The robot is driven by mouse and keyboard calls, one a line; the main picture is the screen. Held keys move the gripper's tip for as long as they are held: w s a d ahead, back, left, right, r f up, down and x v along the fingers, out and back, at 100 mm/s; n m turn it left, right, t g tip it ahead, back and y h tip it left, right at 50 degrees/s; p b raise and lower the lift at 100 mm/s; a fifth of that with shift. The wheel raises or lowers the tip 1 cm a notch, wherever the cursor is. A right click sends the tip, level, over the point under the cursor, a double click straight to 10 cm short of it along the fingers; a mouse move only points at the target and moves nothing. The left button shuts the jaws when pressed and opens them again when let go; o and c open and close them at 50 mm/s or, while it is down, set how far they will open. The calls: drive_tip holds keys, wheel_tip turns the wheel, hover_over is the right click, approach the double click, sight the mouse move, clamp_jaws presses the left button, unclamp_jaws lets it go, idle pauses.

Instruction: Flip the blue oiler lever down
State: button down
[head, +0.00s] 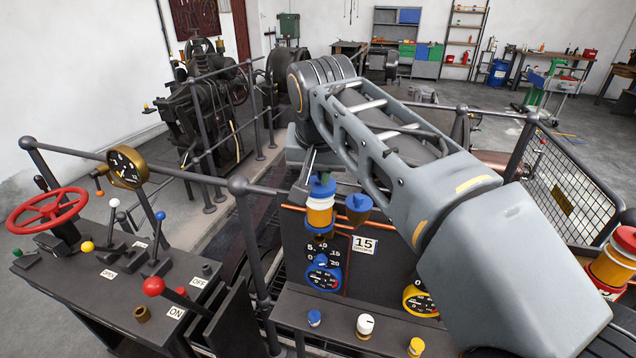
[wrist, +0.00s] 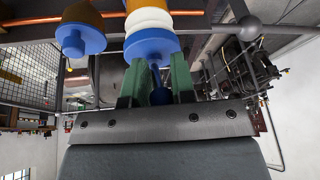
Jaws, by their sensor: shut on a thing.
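The blue-capped oiler (head: 320,212) stands upright on the dark panel in the head view, with an amber and white body. In the wrist view, which looks upside down, its blue cap (wrist: 152,46) is just beyond my fingertips. The lever appears to point up from the cap. In the head view my forearm hides most of my gripper, and the lever cannot be made out clearly.
A copper pipe (head: 390,232) runs behind. Gauges are on the panel below. A console with a red handwheel (head: 47,210) and levers is at left. A red-topped oiler (head: 612,260) and mesh guard (head: 568,190) are at right.

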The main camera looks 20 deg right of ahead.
drive_tip(key=c, duration=1)
unclamp_jaws()
drive_tip(key=shift+a, duration=0.1)
drive_tip(key=shift+r, duration=0.1)
drive_tip(key=p+v, duration=0.1)
drive_tip(key=v, duration=1.2)
drive_tip(key=shift+s+r+p, duration=0.15)
drive_tip(key=shift+r+p, duration=0.1)
drive_tip(key=shift+p, duration=0.15)
drive_tip(key=shift+c, duration=0.2)
